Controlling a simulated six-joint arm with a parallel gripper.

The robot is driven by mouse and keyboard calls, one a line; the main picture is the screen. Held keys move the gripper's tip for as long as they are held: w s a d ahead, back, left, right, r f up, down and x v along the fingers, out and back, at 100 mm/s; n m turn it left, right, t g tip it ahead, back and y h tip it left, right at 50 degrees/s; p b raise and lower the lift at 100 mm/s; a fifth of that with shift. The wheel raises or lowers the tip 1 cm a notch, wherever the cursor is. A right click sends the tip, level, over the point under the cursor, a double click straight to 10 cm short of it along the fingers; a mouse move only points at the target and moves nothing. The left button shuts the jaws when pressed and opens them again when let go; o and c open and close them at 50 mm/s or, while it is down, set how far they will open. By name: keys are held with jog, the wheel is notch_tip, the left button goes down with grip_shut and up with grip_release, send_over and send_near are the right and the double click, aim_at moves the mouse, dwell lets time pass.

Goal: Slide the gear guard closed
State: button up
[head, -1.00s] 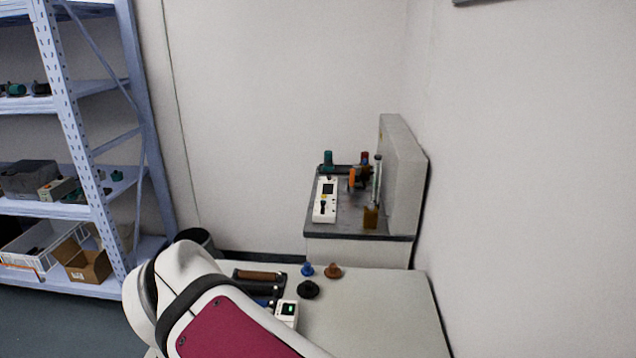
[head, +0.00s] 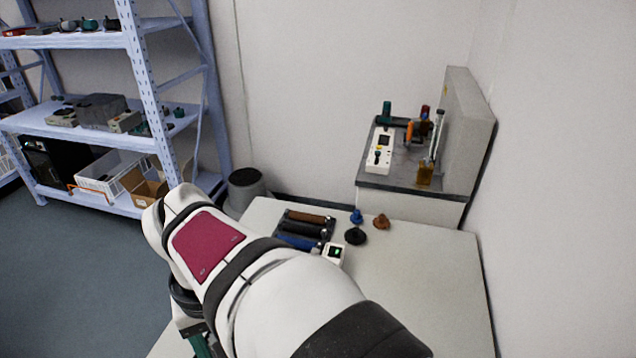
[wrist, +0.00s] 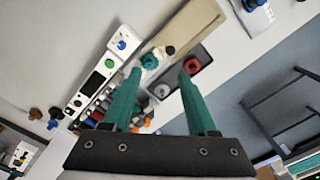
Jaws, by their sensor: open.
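My gripper (wrist: 160,72) shows in the wrist view with two teal fingers spread apart and nothing between the tips. In the head view only a bit of teal shows low at the left, below my arm. On the back-right bench in the head view stands a machine with a white control panel (head: 380,149), an orange disc (head: 409,132) and a thin upright pale panel (head: 437,137). The upright panel may be the gear guard, but I cannot tell for sure or how far it is open. My gripper is well away from this bench.
The near table (head: 420,290) holds several dark and brown rollers, a blue knob (head: 356,216), a black knob (head: 355,236) and a brown knob (head: 381,221). Its right part is clear. A shelf rack (head: 150,90) stands left, and a bin (head: 246,188) behind the table.

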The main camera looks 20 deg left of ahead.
jog(key=shift+n, duration=0.5)
jog(key=a+f, duration=0.1)
jog(key=f, duration=1)
jog(key=s+a+f, duration=0.1)
jog(key=f, duration=0.4)
jog(key=shift+a+f, duration=0.15)
jog(key=shift+a, duration=0.2)
grip_shut()
